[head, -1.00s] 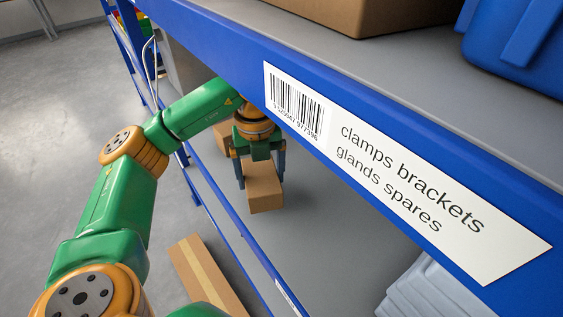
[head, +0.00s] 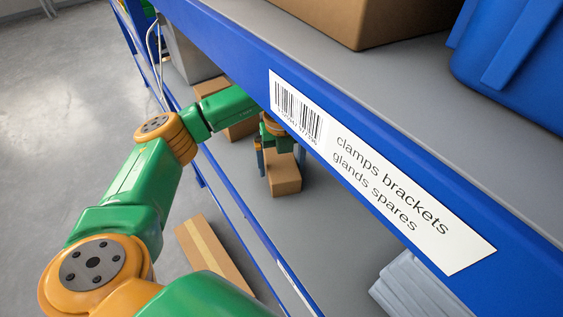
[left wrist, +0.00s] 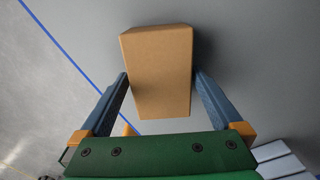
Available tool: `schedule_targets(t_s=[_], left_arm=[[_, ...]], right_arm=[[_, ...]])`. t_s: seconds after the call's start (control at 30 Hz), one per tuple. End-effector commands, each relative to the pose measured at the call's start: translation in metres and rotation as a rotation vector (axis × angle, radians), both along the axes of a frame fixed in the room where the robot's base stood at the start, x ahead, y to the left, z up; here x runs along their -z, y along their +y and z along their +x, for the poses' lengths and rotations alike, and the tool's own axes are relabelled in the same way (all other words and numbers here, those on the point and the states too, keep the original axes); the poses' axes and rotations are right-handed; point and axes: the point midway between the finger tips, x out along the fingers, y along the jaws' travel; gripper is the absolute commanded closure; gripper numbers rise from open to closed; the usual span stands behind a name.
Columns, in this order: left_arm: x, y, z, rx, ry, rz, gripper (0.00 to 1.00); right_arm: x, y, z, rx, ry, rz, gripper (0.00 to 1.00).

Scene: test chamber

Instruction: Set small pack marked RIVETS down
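A small plain brown pack (head: 285,178) is between the fingers of my left gripper (head: 281,160), over the grey lower shelf. In the left wrist view the pack (left wrist: 160,75) sits between the blue fingertips of the left gripper (left wrist: 161,72), which lie against its two sides. No RIVETS marking shows on the faces in view. I cannot tell whether the underside of the pack touches the shelf. The upper shelf hides part of my left wrist. My right gripper is not in view.
The blue upper shelf edge (head: 215,40) with a clamps brackets label (head: 385,180) runs close above my forearm. Another brown box (head: 241,130) stands behind the gripper. Grey bins (head: 408,285) are at lower right. The lower shelf (head: 320,235) between is bare. A long taped box (head: 212,255) lies lower left.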

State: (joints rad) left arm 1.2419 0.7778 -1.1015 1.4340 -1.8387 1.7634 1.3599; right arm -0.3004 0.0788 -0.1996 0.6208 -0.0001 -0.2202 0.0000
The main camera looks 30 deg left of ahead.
Motion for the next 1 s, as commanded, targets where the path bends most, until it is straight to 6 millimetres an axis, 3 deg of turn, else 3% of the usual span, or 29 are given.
schedule_targets(t_s=[0.43,0.87,0.97,1.0], left_arm=[[-0.074,0.0,0.001,0.0,-0.002,-0.001,0.0],[-0.078,0.0,0.0,0.0,0.0,-0.001,0.0],[-0.073,-0.014,0.005,0.05,-0.013,-0.069,0.0],[-0.069,-0.032,0.01,0.107,-0.037,-0.153,0.0]], right_arm=[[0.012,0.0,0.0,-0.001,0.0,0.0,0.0],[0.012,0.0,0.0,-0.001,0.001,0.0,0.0],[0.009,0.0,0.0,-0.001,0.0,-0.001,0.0],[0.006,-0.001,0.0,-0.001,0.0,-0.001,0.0]])
